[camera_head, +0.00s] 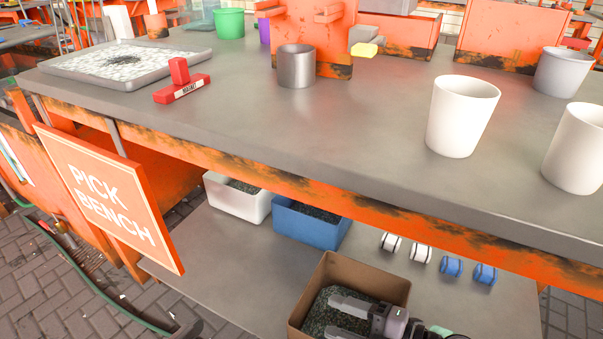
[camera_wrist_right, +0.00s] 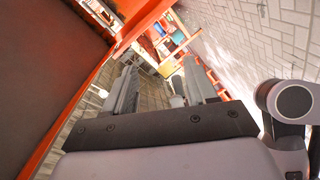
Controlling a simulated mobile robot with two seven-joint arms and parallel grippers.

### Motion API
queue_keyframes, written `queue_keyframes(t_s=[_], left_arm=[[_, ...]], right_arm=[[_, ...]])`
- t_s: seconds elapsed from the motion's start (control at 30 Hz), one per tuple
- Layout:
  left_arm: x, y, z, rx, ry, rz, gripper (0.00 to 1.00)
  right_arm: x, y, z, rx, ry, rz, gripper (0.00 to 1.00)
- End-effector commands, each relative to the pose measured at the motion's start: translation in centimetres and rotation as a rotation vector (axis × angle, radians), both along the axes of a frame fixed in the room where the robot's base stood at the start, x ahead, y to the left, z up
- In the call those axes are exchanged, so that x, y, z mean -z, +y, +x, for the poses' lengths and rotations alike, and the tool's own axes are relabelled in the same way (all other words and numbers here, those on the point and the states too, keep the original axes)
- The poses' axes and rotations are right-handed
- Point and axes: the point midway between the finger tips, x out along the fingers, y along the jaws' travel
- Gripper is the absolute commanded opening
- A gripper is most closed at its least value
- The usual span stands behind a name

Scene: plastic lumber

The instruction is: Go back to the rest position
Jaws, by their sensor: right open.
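My right gripper (camera_head: 338,317) shows at the bottom of the head view. It overlaps the open brown box (camera_head: 381,281), which holds dark granules, on the lower shelf. Its depth relative to the box is hard to tell. In the right wrist view the right gripper (camera_wrist_right: 160,88) has its two fingers spread apart with nothing between them. My left gripper is in neither view.
The grey bench top (camera_head: 300,130) carries white cups (camera_head: 461,115), a metal cup (camera_head: 296,66), red blocks (camera_head: 182,89) and a tray (camera_head: 125,62). Below are a white bin (camera_head: 237,203), a blue bin (camera_head: 311,227) and small rolls (camera_head: 451,266). An orange sign (camera_head: 108,198) hangs in front.

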Motion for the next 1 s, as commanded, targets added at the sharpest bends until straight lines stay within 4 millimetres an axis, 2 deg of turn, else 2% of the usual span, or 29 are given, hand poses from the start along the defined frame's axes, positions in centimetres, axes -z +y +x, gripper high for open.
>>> queue_keyframes(t_s=[0.03, 0.1, 0.27, 0.47, 0.6, 0.73, 0.77, 0.8, 1.0], left_arm=[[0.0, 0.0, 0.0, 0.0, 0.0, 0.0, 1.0], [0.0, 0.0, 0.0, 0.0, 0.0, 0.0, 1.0], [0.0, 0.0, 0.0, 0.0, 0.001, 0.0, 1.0], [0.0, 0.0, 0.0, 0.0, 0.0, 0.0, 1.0], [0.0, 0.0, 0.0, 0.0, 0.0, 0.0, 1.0], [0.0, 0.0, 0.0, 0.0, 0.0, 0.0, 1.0], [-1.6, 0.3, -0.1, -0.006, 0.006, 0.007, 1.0], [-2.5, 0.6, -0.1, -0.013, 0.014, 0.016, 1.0], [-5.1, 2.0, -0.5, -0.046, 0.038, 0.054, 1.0]], right_arm=[[-1.6, 0.5, 0.2, 0.079, 0.021, 0.099, 0.56], [-3.5, 0.5, 0.8, 0.195, 0.061, 0.218, 0.56], [-5.7, -1.1, 1.6, 0.459, 0.214, 0.44, 0.56], [-5.2, -3.4, 0.6, 0.733, 0.511, 0.628, 0.56], [-3.8, -4.0, -1.6, 0.856, 0.769, 0.712, 0.56], [-3.1, -3.4, -4.7, 0.9, 1.025, 0.766, 0.56], [-4.7, -3.7, -4.5, 0.909, 1.012, 0.754, 0.56], [-5.5, -4.0, -4.4, 0.921, 1.003, 0.745, 0.56], [-8.1, -5.4, -4.7, 0.975, 0.993, 0.719, 0.56]])
